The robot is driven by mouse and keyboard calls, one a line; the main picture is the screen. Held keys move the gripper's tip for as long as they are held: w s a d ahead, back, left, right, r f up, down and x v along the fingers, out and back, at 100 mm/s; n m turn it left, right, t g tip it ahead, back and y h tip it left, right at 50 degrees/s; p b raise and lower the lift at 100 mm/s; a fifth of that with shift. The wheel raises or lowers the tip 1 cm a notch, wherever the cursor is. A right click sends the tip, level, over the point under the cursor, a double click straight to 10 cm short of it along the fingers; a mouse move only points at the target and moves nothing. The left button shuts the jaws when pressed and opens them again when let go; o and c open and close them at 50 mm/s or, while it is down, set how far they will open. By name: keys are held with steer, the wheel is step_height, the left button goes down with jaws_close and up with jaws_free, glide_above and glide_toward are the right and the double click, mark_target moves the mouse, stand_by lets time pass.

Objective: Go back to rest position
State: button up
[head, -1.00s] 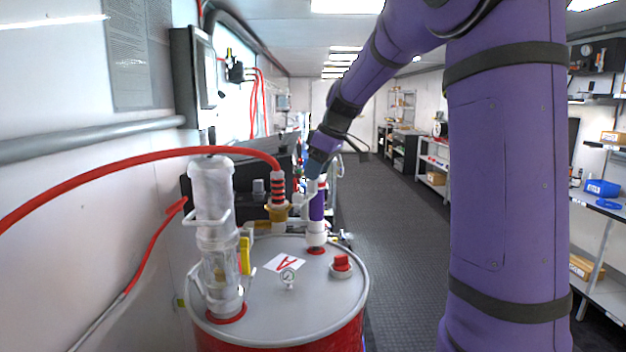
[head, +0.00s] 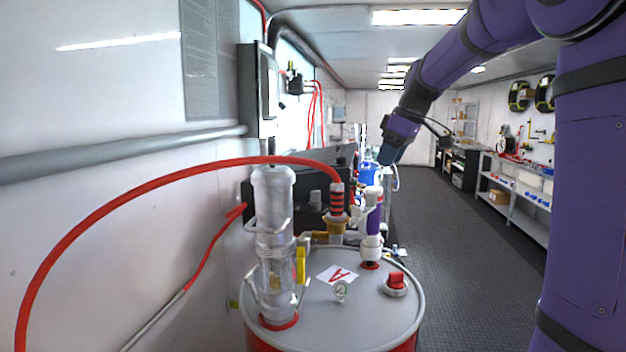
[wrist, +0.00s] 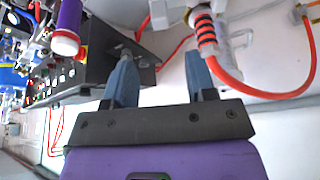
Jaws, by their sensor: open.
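My gripper (head: 390,152) hangs from my purple arm above and behind the drum (head: 335,330) in the head view. In the wrist view my gripper (wrist: 158,75) shows two blue-grey fingers spread apart with nothing between them. A purple and white cylinder (head: 373,225) stands on the drum below my gripper. It also shows at the upper left in the wrist view (wrist: 66,28). Whether my fingers clear it in depth is hard to tell in the head view.
The drum lid carries a clear cylinder (head: 275,240), a red hose (head: 120,195), a gauge (head: 341,289) and a red cap (head: 396,280). A black control panel (wrist: 85,70) is near my fingers. A wall box (head: 259,90) hangs left. The aisle floor (head: 455,250) at right is clear.

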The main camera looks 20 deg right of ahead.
steer(key=s+a+f+m+h, duration=0.1)
steer(key=s+a+f+m, duration=0.1)
steer(key=s+a, duration=0.3)
steer(key=s+a+f+m+t, duration=0.1)
steer(key=s+a+f, duration=0.3)
steer(key=s, duration=1)
steer(key=s+a+f+m+h, duration=0.1)
steer(key=s+a+f+m, duration=0.2)
steer(key=s+a, duration=0.3)
steer(key=s, duration=0.3)
steer(key=shift+s+a+m+t+h, duration=0.2)
steer(key=shift+a+m+t+h, duration=0.1)
steer(key=shift+a+m, duration=0.1)
